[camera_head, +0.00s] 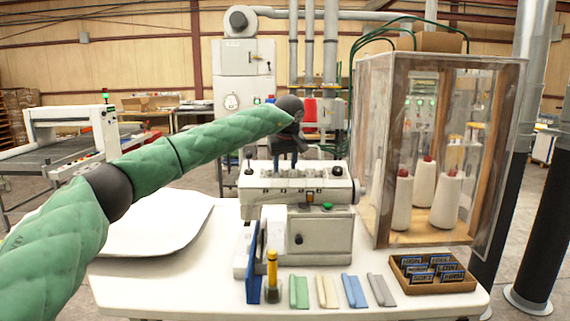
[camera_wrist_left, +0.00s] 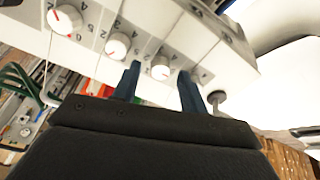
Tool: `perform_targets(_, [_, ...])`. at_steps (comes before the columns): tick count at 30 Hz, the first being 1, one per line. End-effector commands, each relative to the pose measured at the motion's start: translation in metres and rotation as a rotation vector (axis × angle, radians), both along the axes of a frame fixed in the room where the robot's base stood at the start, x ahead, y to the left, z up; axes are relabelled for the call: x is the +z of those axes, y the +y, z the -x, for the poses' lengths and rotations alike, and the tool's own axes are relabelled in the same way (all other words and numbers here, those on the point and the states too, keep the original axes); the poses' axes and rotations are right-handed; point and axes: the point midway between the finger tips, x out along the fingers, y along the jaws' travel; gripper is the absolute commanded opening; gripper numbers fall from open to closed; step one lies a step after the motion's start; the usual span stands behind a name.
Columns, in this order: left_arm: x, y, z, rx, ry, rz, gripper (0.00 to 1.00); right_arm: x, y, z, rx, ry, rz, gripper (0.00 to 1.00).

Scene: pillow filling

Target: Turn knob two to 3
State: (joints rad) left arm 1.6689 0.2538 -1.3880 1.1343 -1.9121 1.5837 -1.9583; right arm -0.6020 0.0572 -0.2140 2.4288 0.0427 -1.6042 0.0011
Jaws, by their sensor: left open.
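A grey-white machine (camera_head: 255,190) stands on the table, with a row of knobs on its top panel. In the left wrist view three white knobs with red marks show: one at the upper left (camera_wrist_left: 65,19), a middle one (camera_wrist_left: 117,46) and one farther right (camera_wrist_left: 162,67). Numbers are printed around them. My left gripper (camera_head: 286,163) points down over the panel, open, with two dark blue fingers. In the left wrist view its fingertips (camera_wrist_left: 158,71) appear on either side of the right-hand knob; I cannot tell whether they reach around it. My right gripper is out of view.
A clear-sided cabinet (camera_head: 367,150) with white thread cones stands to the right of the machine. A white pillow (camera_head: 155,222) lies at left.

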Motion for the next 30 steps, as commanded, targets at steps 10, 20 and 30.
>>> perform_targets(10, [-0.007, 0.000, -0.002, 0.000, 0.001, 0.001, 0.43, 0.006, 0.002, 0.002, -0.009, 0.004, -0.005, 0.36])
perform_targets(20, [-0.007, 0.000, -0.002, 0.000, 0.001, 0.001, 0.00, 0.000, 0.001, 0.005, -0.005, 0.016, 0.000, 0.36])
perform_targets(30, [-0.007, 0.000, -0.003, 0.059, -0.001, 0.022, 0.00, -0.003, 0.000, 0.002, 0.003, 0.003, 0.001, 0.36])
